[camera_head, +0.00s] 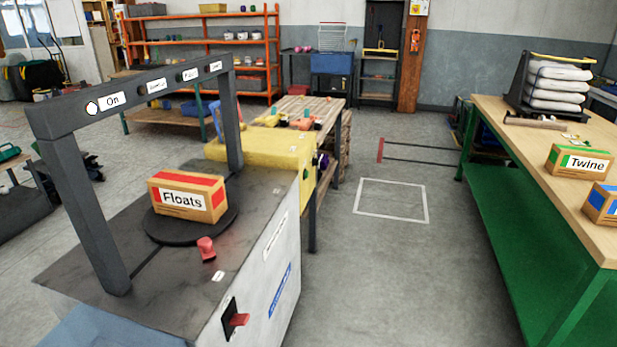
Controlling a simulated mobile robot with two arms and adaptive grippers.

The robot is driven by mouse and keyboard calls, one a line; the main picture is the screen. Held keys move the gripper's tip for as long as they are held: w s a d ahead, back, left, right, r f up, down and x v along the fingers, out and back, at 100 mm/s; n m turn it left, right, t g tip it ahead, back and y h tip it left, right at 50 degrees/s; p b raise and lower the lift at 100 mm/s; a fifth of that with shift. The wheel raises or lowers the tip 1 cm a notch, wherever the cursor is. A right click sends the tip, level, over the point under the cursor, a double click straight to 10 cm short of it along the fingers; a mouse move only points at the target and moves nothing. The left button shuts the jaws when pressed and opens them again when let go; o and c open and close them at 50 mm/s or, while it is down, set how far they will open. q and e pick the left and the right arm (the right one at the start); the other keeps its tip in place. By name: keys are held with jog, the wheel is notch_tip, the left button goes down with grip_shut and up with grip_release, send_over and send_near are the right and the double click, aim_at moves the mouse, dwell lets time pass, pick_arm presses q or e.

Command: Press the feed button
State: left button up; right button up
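A grey machine (180,296) stands at the left front, with a dark top and a dark frame arching over it. A red mushroom-shaped button (207,246) sits on the top, near the right edge, with a small white label (218,276) too small to read. A red switch or knob (237,319) sits on a black plate on the machine's side. I cannot tell from lettering which one is the feed button. A white lamp (91,107) beside the word "On" looks lit; the other lamps on the frame look dark. Neither gripper is in view.
A "Floats" box (187,204) sits on a round black plate (162,229) under the frame, just behind the red button. A yellow unit (262,151) adjoins behind. A green workbench (540,240) with a "Twine" box (578,160) stands right. The floor between is clear.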

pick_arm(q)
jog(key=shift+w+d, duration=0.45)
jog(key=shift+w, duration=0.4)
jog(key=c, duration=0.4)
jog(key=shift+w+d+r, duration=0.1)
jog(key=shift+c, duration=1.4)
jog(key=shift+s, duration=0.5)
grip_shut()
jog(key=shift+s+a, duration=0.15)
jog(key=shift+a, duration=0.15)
